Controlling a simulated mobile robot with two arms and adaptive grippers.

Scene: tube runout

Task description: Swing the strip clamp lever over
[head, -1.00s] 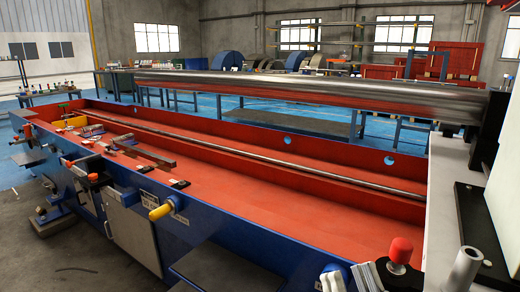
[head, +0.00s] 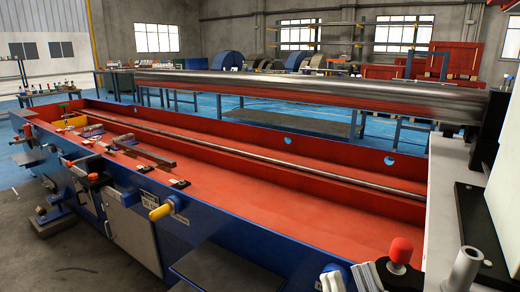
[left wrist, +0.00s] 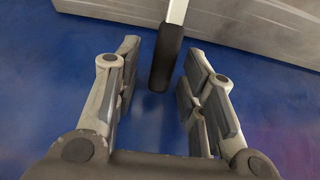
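In the left wrist view, a lever with a black grip (left wrist: 167,58) and a pale shaft stands against a blue surface. I take it to be the strip clamp lever. My left gripper (left wrist: 162,72) is open, with one finger on each side of the black grip. Gaps show on both sides, so the fingers do not appear to touch it. I cannot pick out my left gripper or this lever in the head view. What seems to be my right gripper (head: 374,275) shows as pale grey finger parts, cut off by the bottom edge; its opening is unclear.
A long blue machine bed with a red inside (head: 290,215) fills the middle. A shiny tube (head: 310,92) runs above it. A yellow-handled part (head: 161,211) juts from its front side. A red knob (head: 401,250) and a metal cylinder (head: 464,268) stand at lower right.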

